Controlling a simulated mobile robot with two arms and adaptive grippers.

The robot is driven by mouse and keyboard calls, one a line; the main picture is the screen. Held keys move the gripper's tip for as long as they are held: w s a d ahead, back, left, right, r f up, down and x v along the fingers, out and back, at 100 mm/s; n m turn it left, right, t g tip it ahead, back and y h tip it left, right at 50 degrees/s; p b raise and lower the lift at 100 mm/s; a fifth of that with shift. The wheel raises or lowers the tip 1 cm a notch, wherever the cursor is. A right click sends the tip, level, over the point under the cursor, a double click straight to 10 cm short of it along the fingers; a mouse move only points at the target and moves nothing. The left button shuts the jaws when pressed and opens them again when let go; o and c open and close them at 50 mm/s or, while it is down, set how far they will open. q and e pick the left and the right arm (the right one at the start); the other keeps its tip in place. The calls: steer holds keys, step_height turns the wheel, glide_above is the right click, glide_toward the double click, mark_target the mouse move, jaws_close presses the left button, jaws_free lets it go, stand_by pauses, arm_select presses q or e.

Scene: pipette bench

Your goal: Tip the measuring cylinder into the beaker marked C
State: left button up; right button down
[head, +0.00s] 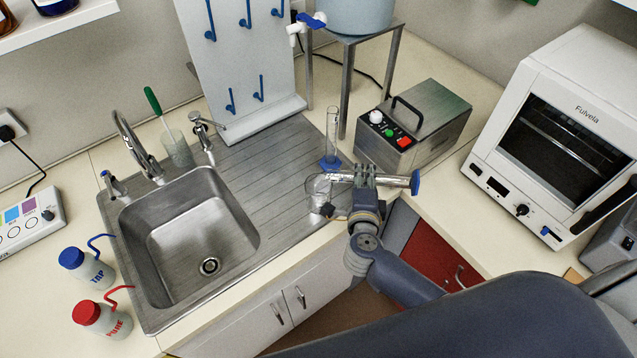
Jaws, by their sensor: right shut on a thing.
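My right gripper (366,181) is shut on a clear measuring cylinder (396,181) with a blue foot. The cylinder lies about level, its foot to the right and its mouth end to the left. A clear glass beaker (318,187) stands on the right end of the drainboard, under or just beside the mouth end; I cannot tell the exact gap. No letter on it can be read, and my gripper partly hides this area. I cannot see whether liquid is flowing. My left gripper is not in view.
Another clear cylinder with a blue foot (332,142) stands upright just behind the beaker. A metal box with buttons (430,115) stands behind my gripper. The sink (190,232) is to the left, a white oven (545,130) to the right. The drainboard's middle (270,165) is clear.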

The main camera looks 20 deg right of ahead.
steer(key=shift+s+d, duration=0.1)
steer(key=shift+d, duration=0.05)
stand_by(0.4)
steer(key=shift+n+h, duration=0.3)
steer(key=shift+n, duration=0.3)
stand_by(0.6)
steer(key=shift+r, duration=0.1)
steer(key=shift+w+a+r+n+g+h, duration=0.15)
steer(key=shift+a+r+n+h, duration=0.15)
steer(key=shift+r+n, duration=0.4)
steer(key=shift+w+a+r+n+g+h, duration=0.2)
steer(key=shift+a+r+n, duration=0.25)
steer(key=shift+n, duration=0.35)
steer(key=shift+r, duration=0.15)
stand_by(0.7)
steer(key=shift+a+r+n, duration=0.1)
steer(key=shift+r+n, duration=0.05)
steer(key=shift+n, duration=0.15)
stand_by(0.7)
